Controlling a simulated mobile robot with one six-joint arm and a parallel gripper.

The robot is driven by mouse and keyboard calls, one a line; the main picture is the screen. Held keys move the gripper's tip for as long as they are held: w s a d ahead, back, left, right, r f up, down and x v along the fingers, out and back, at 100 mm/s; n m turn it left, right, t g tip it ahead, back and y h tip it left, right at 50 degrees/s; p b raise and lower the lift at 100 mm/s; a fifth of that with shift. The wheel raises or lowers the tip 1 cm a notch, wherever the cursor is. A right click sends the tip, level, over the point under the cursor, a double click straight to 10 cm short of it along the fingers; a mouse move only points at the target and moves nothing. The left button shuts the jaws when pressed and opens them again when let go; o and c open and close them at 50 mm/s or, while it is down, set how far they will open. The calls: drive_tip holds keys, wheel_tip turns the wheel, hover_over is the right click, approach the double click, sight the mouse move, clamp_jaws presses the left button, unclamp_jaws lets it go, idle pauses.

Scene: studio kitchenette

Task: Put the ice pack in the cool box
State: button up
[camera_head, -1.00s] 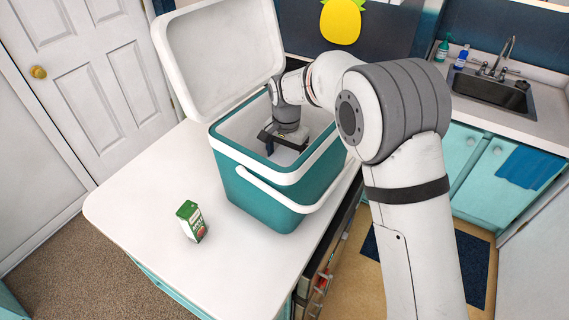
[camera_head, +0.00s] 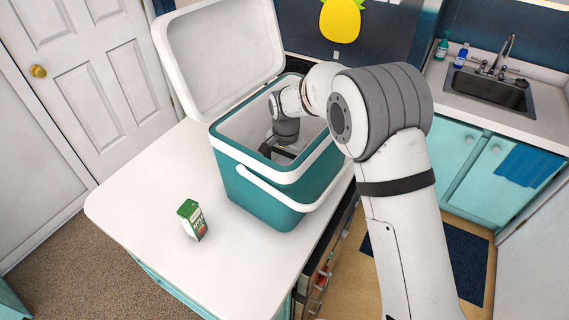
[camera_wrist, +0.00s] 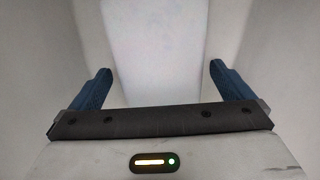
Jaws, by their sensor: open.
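The cool box (camera_head: 262,203) is teal with a white rim and stands on the white counter. Its white lid (camera_head: 222,52) is open and tilted back. My gripper (camera_wrist: 160,72) is down inside the box, its two blue fingers spread apart with nothing seen held between them. In the head view, the box's front wall and my wrist hide part of the gripper. The wrist view shows pale walls around the fingers and a brighter, faintly lilac patch beyond them. I cannot tell whether that patch is the box floor or something pale lying there. I cannot make out an ice pack.
A small green and white carton (camera_head: 193,219) stands on the counter (camera_head: 140,205) left of the box. The box's white handle (camera_head: 290,203) hangs across its front. The counter's left part is otherwise clear. A sink (camera_head: 490,90) is at the back right.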

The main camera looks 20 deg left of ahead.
wheel_tip(320, 180, up, 12)
drive_tip(key=b, duration=0.2)
drive_tip(key=shift+r, duration=0.15)
idle(0.6)
